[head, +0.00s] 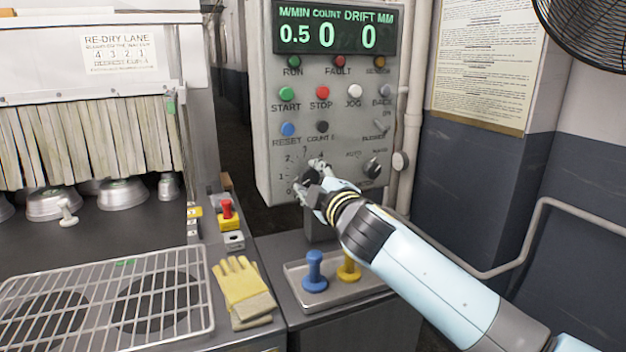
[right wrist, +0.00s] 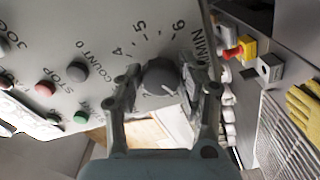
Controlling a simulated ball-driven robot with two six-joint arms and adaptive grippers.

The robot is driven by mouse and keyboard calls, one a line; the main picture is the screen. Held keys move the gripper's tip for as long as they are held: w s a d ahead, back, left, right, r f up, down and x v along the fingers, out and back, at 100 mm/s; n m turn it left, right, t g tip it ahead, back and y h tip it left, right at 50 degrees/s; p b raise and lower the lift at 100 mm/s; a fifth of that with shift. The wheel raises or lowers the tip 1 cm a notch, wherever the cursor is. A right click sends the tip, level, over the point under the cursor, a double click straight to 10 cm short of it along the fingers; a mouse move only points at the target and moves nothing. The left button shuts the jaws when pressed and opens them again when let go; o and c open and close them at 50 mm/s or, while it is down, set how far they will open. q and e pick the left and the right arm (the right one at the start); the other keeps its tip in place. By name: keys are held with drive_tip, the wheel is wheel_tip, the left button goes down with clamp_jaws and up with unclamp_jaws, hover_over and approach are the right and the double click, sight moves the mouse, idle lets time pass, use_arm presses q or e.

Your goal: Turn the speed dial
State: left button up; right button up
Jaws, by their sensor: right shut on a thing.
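The speed dial (right wrist: 160,76) is a dark round knob on the lower left of the grey control panel (head: 262,120). A number scale runs around it; 4, 5 and 6 show in the right wrist view. A light mark shows on the knob's face. My right gripper (head: 311,179) is at the dial, with its two fingers on either side of the knob, shut on it. The fingers hide part of the dial in the head view. The panel's display (head: 334,32) reads 0.5 M/MIN, count 0 and drift 0. My left gripper is not in view.
Start (head: 287,94), stop (head: 322,92) and reset (head: 287,129) buttons sit above the dial, and another knob (head: 372,168) sits to its right. Below stands a tray (head: 296,268) with a blue (head: 314,272) and a yellow (head: 349,268) handled piece. Gloves (head: 243,290) lie left of it.

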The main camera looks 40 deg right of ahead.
drive_tip(key=o, duration=1.1)
drive_tip(key=shift+a, duration=0.1)
drive_tip(key=shift+o, duration=0.2)
drive_tip(key=v, duration=1.2)
